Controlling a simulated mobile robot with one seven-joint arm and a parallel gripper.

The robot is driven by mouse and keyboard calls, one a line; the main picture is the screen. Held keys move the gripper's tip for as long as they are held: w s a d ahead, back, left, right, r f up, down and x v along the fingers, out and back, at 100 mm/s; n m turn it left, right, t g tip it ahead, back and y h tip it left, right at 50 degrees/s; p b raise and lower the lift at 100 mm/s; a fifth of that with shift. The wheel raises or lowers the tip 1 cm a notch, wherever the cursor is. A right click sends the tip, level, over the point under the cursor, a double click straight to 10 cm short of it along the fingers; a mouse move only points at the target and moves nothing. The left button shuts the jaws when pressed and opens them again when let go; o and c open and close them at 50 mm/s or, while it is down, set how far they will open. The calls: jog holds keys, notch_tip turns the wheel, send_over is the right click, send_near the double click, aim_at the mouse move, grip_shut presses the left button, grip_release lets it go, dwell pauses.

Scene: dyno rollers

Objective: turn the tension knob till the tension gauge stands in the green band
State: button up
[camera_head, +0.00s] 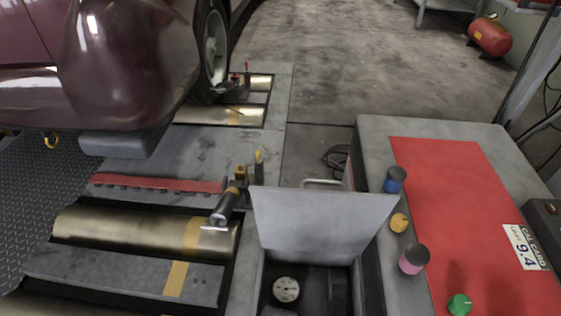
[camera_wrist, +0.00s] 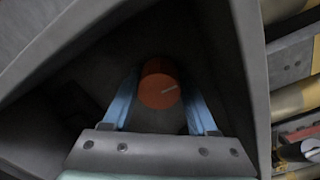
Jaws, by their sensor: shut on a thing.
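The tension knob (camera_wrist: 158,84) is a round orange knob with a short white line on its face, in the middle of the wrist view inside a dark recess. My gripper (camera_wrist: 160,76) has its two blue fingers on either side of the knob and is shut on it. The gauge (camera_head: 286,289) is a small white round dial in the open box at the bottom of the head view. Its needle and any green band are too small to read. I make out neither knob nor gripper in the head view.
A grey lid (camera_head: 322,225) stands raised at the box. To its right, a bench with a red mat (camera_head: 450,210) holds a blue-topped jar (camera_head: 394,180), a pink jar (camera_head: 414,259) and smaller knob-like pieces. Rollers (camera_head: 130,233) and a dark red car (camera_head: 130,60) are at left.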

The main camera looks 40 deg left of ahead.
jog(key=shift+r+n+p, duration=0.1)
jog(key=shift+n+p, duration=0.2)
jog(key=shift+p, duration=0.1)
jog(key=shift+r+n+p, duration=0.15)
jog(key=shift+n+p, duration=0.75)
jog(key=shift+p, duration=0.1)
jog(key=n+p, duration=0.2)
jog(key=shift+n, duration=0.3)
jog(key=n+p, duration=0.2)
jog(key=n, duration=0.1)
jog(key=shift+d+f+n+p, duration=0.15)
jog(key=shift+n+p, duration=0.3)
jog(key=shift+n, duration=0.5)
jog(key=shift+a+f+n+p, duration=0.1)
jog(key=shift+n+p, duration=0.3)
jog(key=shift+n, duration=0.55)
jog(key=o, duration=1.4)
